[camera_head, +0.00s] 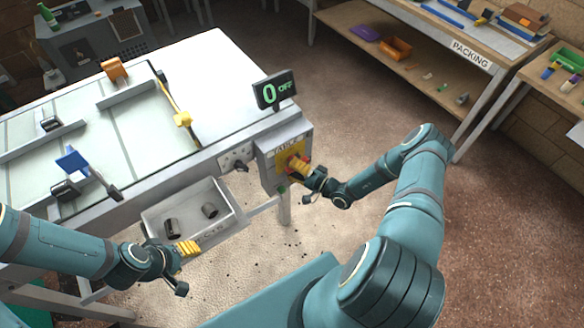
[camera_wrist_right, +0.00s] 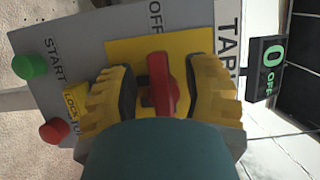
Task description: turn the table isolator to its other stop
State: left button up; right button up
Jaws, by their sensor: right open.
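The table isolator's red handle (camera_wrist_right: 160,84) sits on a yellow plate on the grey isolator box (camera_head: 270,160) at the table's near right corner. In the right wrist view the handle points up toward the word OFF. My right gripper (camera_head: 299,164) is at the handle, with one yellow finger on each side. The fingers are open, with a narrow gap on both sides of the handle. The display (camera_head: 275,91) above the box reads 0 OFF. My left gripper (camera_head: 189,248) is by the front of a grey tray, away from the isolator; its finger opening is unclear.
The green START button (camera_wrist_right: 30,66) and a red button (camera_wrist_right: 54,131) are on the same box. The grey tray (camera_head: 163,228) under the table edge holds two dark cylinders. The white table (camera_head: 215,70) carries guides and levers. A packing bench (camera_head: 400,22) stands at the back right.

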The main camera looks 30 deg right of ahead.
jog(key=v, duration=1.1)
jog(key=shift+s, duration=0.1)
